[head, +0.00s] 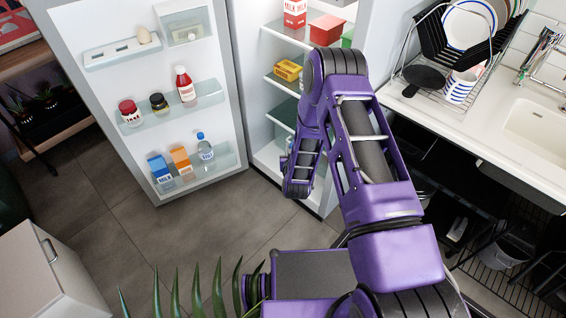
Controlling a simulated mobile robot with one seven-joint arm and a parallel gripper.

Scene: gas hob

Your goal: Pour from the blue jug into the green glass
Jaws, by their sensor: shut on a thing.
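Neither the blue jug nor the green glass shows in the head view. My purple arm rises from the lower right, bends in front of the open fridge, and comes down again at the centre. My gripper's fingers are not visible, so I cannot see what they hold.
The fridge door (82,24) stands open at left, its shelves holding bottles, jars and cartons. Inside the fridge are a red container (326,29) and a yellow box (287,70). A dish rack (405,72) stands on the right counter beside the sink (538,128). Grey floor (170,235) is clear at left centre.

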